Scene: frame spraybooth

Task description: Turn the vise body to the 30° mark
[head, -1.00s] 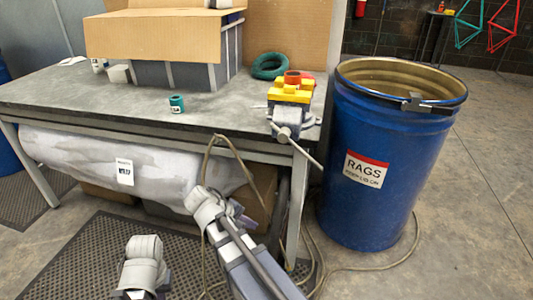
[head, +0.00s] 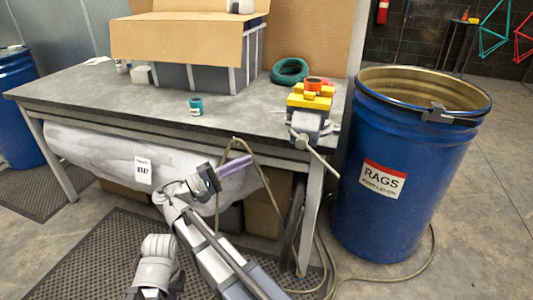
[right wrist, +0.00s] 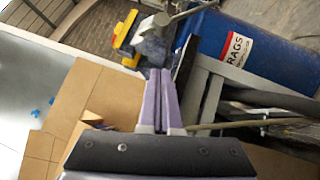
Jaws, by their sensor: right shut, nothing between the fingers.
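The vise (head: 307,122) sits at the right front corner of the bench, with yellow jaws (head: 309,101) on a grey body. An orange-red round piece (head: 313,84) is on top. Its handle bar slants down past the bench edge. No angle mark can be read. In the right wrist view the vise (right wrist: 150,45) is beyond the fingertips, upper left of them. My right gripper (head: 250,159) has purple fingers, shut and empty, in front of the bench, left of and below the vise, apart from it. It also shows in the right wrist view (right wrist: 160,72). My left gripper does not show.
A blue rags drum (head: 385,215) stands close to the right of the bench. A hose hangs by the bench's front edge.

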